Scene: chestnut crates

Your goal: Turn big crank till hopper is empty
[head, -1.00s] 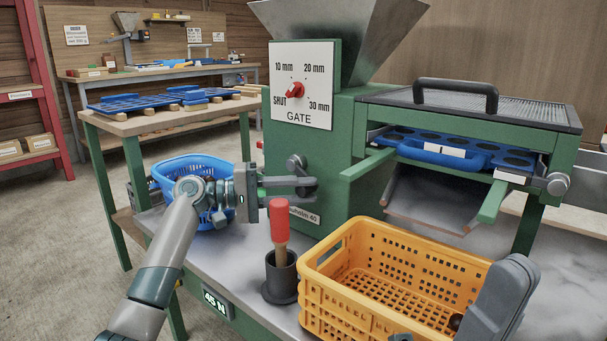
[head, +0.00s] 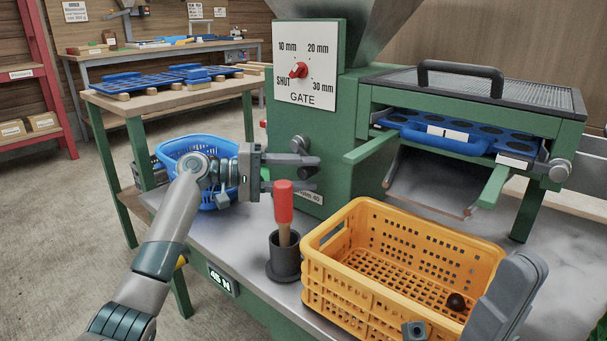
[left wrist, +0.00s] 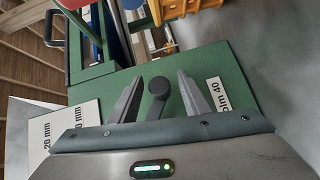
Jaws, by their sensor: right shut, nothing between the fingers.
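The green machine (head: 340,150) carries a grey metal hopper (head: 350,25); the hopper's inside is out of sight. A dark grey crank (head: 300,143) sits on its front, partly hidden by my left gripper (head: 305,173). In the left wrist view, the crank's round knob (left wrist: 158,86) stands between the spread fingers of my left gripper (left wrist: 160,92), with gaps on both sides. My left gripper is open. My right gripper (head: 505,298) is partly in view at the lower right, over the crate's edge, shut and empty.
A yellow crate (head: 345,285) holds one dark chestnut (head: 457,301). A red-handled tool (head: 283,203) stands in a black cup (head: 284,258) close below my left gripper. A blue basket (head: 175,148) is behind my left arm. The gate dial (head: 299,70) points toward SHUT.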

